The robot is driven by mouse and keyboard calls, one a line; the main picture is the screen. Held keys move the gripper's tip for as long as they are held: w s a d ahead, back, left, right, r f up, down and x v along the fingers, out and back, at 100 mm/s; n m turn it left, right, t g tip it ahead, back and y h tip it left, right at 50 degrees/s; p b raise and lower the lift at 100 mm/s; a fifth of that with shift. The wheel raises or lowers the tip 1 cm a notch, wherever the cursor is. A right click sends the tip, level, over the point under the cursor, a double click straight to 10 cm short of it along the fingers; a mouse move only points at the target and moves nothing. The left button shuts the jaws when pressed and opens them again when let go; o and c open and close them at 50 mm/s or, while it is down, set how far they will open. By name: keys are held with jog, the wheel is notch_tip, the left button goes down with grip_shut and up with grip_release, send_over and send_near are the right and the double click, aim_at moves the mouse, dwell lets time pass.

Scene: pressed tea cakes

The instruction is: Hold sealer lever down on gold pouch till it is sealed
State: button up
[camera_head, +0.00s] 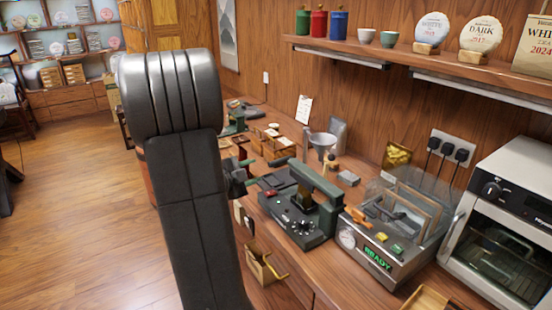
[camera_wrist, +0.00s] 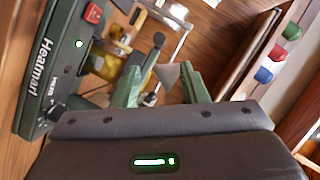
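The dark green sealer (camera_head: 300,228) stands on the wooden counter in the head view, its green lever arm (camera_head: 318,187) raised at a slant over the bed. A brownish-gold piece under the arm may be the pouch (camera_head: 304,200). In the wrist view, the sealer (camera_wrist: 50,65) is at left with a green light lit, and a yellow-gold shape (camera_wrist: 107,66) lies beside it. My gripper (camera_wrist: 160,78) shows two green fingers spread apart, with nothing clearly held. A black-knobbed rod (camera_wrist: 150,65) appears between them; contact cannot be told. In the head view my arm hides part of the counter.
A steel machine (camera_head: 385,262) reading READY stands right of the sealer, then an oven (camera_head: 505,225). A grey funnel (camera_head: 322,141) and small wooden trays stand behind the sealer. Another gold packet (camera_head: 397,156) leans at the wall. Open floor (camera_head: 90,210) lies at left.

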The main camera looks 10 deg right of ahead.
aim_at(275, 163)
jog(key=p+x, duration=0.2)
jog(key=x, duration=1.1)
jog(key=shift+w+d+f, duration=0.1)
jog(key=shift+d+f, duration=0.05)
jog(key=shift+d, duration=0.1)
grip_shut()
